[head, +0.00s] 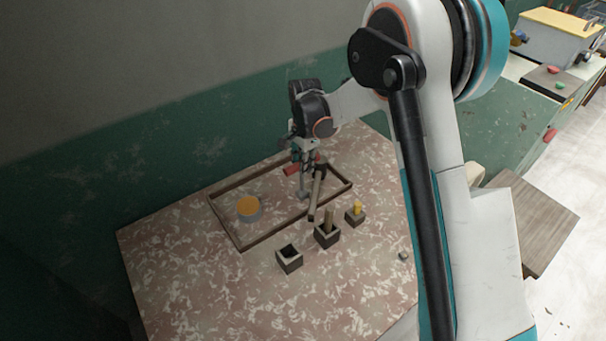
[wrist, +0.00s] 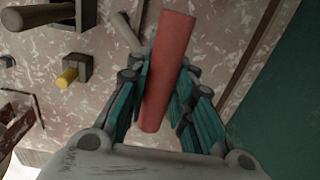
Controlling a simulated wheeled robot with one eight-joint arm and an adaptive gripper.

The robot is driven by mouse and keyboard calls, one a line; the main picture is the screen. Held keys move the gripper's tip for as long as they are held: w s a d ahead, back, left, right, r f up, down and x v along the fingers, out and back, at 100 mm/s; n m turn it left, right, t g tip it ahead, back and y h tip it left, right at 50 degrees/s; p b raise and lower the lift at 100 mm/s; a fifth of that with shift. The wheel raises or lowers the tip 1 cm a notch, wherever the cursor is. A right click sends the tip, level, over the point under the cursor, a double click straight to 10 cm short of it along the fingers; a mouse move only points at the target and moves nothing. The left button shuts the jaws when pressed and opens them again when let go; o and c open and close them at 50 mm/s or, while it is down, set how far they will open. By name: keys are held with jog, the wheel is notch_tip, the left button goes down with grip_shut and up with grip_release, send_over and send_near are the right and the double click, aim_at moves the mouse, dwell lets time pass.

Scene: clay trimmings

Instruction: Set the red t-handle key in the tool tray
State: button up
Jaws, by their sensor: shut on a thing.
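The red t-handle key shows in the wrist view as a red bar (wrist: 168,72) between my fingers. In the head view its red handle (head: 292,170) sticks out to the left of my gripper (head: 305,158). A grey shaft seems to hang below it. My gripper is shut on the key over the right part of the tool tray (head: 222,222), a shallow rectangular tray with a dark rim. I cannot tell whether the key's lower end touches the tray floor.
A hammer-like tool (head: 315,197) lies across the tray's right part, close by my gripper. A round orange-topped tin (head: 248,208) sits at the tray's left. Three small dark blocks stand in front, including an empty one (head: 289,260) and one with a yellow peg (head: 355,214). The tray's middle looks clear.

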aim_at(302, 180)
jog(key=shift+f+b, duration=0.45)
jog(key=shift+f, duration=1.55)
jog(key=shift+f, duration=0.15)
jog(key=o, duration=0.9)
